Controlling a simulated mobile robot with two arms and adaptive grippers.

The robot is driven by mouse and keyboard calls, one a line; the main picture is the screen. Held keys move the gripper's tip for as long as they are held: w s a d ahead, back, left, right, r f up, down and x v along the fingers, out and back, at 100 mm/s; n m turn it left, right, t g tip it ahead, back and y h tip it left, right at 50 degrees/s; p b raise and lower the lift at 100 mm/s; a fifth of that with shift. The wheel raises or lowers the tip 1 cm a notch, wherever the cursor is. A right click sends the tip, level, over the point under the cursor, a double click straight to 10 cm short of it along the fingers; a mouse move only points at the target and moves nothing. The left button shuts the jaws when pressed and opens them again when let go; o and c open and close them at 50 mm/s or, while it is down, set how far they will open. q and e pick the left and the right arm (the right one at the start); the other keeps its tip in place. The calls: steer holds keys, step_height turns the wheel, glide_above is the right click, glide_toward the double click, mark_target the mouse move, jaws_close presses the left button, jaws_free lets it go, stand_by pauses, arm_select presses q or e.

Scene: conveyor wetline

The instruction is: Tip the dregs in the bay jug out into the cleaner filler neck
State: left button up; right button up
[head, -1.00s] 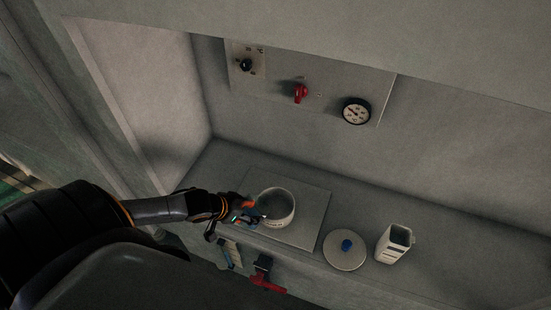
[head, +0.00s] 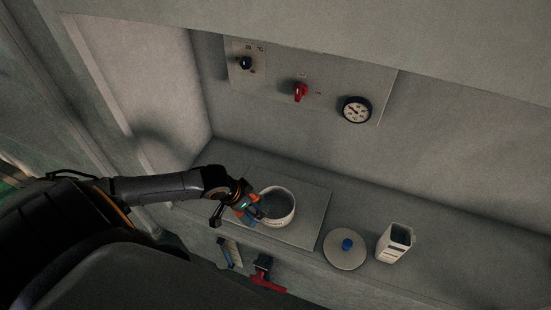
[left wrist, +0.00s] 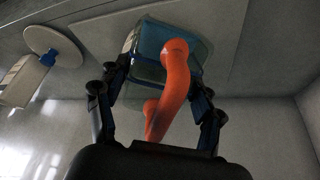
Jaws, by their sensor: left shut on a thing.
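My left gripper (head: 247,206) is shut on the orange handle (left wrist: 176,75) of a clear, bluish jug (left wrist: 150,46). In the head view the jug is small and mostly hidden by the gripper, at the left rim of a white round neck with dark print (head: 281,219). I cannot tell how far the jug is tilted or whether liquid leaves it. In the left wrist view the jug covers most of the neck behind it. My right gripper is not in view.
The neck stands on a square plate (head: 313,212) on the ledge. A round white lid with a blue knob (head: 345,261) and a white open-topped container (head: 391,246) are to its right. A red-handled valve (head: 266,280) is below. A panel with knobs and a gauge (head: 356,110) is above.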

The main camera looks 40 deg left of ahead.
arm_select(q)
steer(key=shift+w+d+r+g, duration=0.15)
steer(key=shift+w+r+g, duration=0.25)
steer(key=shift+g, duration=0.2)
steer(key=shift+w+r, duration=0.2)
steer(key=shift+w, duration=0.05)
steer(key=shift+w+d+r+g+y+p, duration=0.15)
steer(key=shift+w+d+g+y+p, duration=0.1)
steer(key=shift+w+g+p, duration=0.25)
steer(key=shift+w+d+r+g+y+p, duration=0.15)
steer(key=shift+w+g+y+p, duration=0.2)
steer(key=shift+p, duration=0.2)
steer(key=shift+w+d+r+g+p, duration=0.1)
steer(key=shift+w+r+g+p, duration=0.1)
steer(key=shift+w+g+p, duration=0.55)
steer(key=shift+s+f, duration=0.15)
steer(key=shift+s, duration=0.1)
steer(key=s+t+b, duration=0.1)
steer(key=s+a+f+t+b, duration=0.1)
steer(key=s+b, duration=0.1)
steer(key=b, duration=0.1)
steer(key=shift+s+a+f+t+h, duration=0.15)
steer(key=shift+s+f+t+h, duration=0.15)
steer(key=shift+f+t, duration=0.1)
steer(key=shift+r, duration=0.15)
steer(key=shift+r+t, duration=0.15)
steer(key=shift+t, duration=0.15)
